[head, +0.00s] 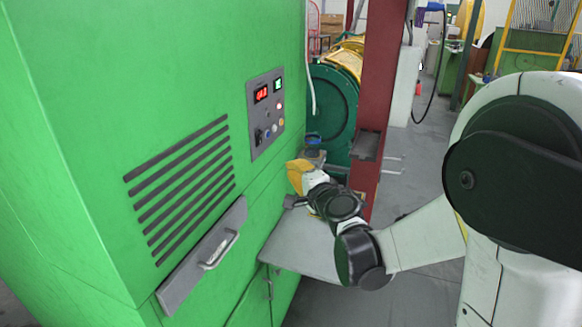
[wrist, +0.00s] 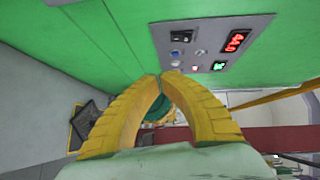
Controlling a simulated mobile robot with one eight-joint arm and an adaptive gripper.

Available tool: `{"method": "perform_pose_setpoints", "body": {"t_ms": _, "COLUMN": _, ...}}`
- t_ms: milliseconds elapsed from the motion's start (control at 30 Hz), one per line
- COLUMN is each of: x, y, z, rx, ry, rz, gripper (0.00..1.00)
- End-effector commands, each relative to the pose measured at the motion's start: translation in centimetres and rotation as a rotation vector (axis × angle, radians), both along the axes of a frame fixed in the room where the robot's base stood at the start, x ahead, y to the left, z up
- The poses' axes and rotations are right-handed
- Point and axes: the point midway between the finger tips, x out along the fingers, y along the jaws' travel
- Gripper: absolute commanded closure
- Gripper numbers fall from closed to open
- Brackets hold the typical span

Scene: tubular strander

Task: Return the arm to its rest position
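My arm (head: 425,235) reaches from the right of the head view toward the green cabinet. My gripper (head: 296,174) has yellow fingers and is in front of the cabinet's right edge, below the control panel (head: 265,112). In the wrist view the two curved yellow fingers of my gripper (wrist: 159,79) come together at their tips. I see nothing held between them. The control panel (wrist: 208,48) lies beyond the fingertips in that view, with red and green displays and several knobs and buttons.
The green cabinet (head: 90,120) fills the left, with a handled grey plate (head: 205,258) low down. A grey shelf (head: 305,248) juts out beneath my gripper. A red post (head: 380,90) stands just behind my arm. Open floor (head: 410,150) lies beyond it.

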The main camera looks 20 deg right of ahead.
Motion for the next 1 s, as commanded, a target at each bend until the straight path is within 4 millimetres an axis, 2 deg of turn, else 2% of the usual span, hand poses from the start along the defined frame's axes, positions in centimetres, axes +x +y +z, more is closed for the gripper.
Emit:
{"method": "perform_pose_setpoints", "body": {"t_ms": 167, "x": -0.2, "y": 0.3, "z": 0.1, "rx": -0.017, "ry": 0.003, "rz": 0.009, "gripper": 1.00}}
{"method": "perform_pose_setpoints", "body": {"t_ms": 267, "x": -1.5, "y": 1.4, "z": 0.3, "rx": -0.094, "ry": 0.022, "rz": 0.051, "gripper": 1.00}}
{"method": "perform_pose_setpoints", "body": {"t_ms": 333, "x": -3.3, "y": 2.8, "z": 0.4, "rx": -0.194, "ry": 0.050, "rz": 0.105, "gripper": 1.00}}
{"method": "perform_pose_setpoints", "body": {"t_ms": 467, "x": -8.6, "y": 5.2, "z": -0.5, "rx": -0.454, "ry": 0.131, "rz": 0.238, "gripper": 1.00}}
{"method": "perform_pose_setpoints", "body": {"t_ms": 500, "x": -10.5, "y": 5.7, "z": -1.2, "rx": -0.537, "ry": 0.161, "rz": 0.280, "gripper": 1.00}}
{"method": "perform_pose_setpoints", "body": {"t_ms": 600, "x": -15.4, "y": 6.1, "z": -3.2, "rx": -0.744, "ry": 0.244, "rz": 0.381, "gripper": 1.00}}
{"method": "perform_pose_setpoints", "body": {"t_ms": 667, "x": -18.6, "y": 5.9, "z": -4.6, "rx": -0.863, "ry": 0.300, "rz": 0.437, "gripper": 1.00}}
{"method": "perform_pose_setpoints", "body": {"t_ms": 800, "x": -25.2, "y": 4.0, "z": -7.8, "rx": -1.107, "ry": 0.428, "rz": 0.543, "gripper": 1.00}}
{"method": "perform_pose_setpoints", "body": {"t_ms": 900, "x": -28.7, "y": 2.4, "z": -9.4, "rx": -1.230, "ry": 0.505, "rz": 0.592, "gripper": 1.00}}
{"method": "perform_pose_setpoints", "body": {"t_ms": 1000, "x": -30.8, "y": 1.3, "z": -10.4, "rx": -1.305, "ry": 0.555, "rz": 0.621, "gripper": 1.00}}
